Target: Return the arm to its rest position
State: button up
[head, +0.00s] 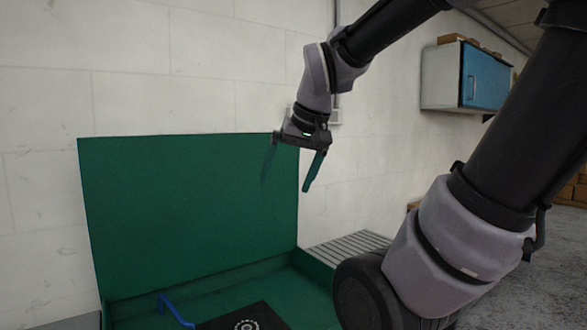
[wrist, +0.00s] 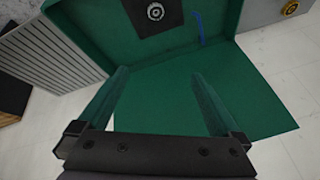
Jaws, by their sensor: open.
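My gripper (head: 291,167) hangs in the air at the end of my arm, in front of the green box's raised panel. Its two green fingers are spread apart with nothing between them. In the wrist view the fingers of my gripper (wrist: 157,100) reach over the green surface, open and empty. My arm comes in from the upper right of the head view and bends down at the wrist.
The green open box (head: 190,215) holds a black square with a round emblem (head: 248,324) and a blue bar (head: 176,311). A grey slatted surface (head: 350,246) lies beside it. A blue-doored wall cabinet (head: 482,80) hangs at right. White block wall stands behind.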

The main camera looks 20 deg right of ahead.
jog(key=shift+s+d+r+m+t, duration=0.25)
jog(key=shift+s+r+m+t, duration=0.7)
jog(key=shift+r, duration=0.1)
dwell(0.8)
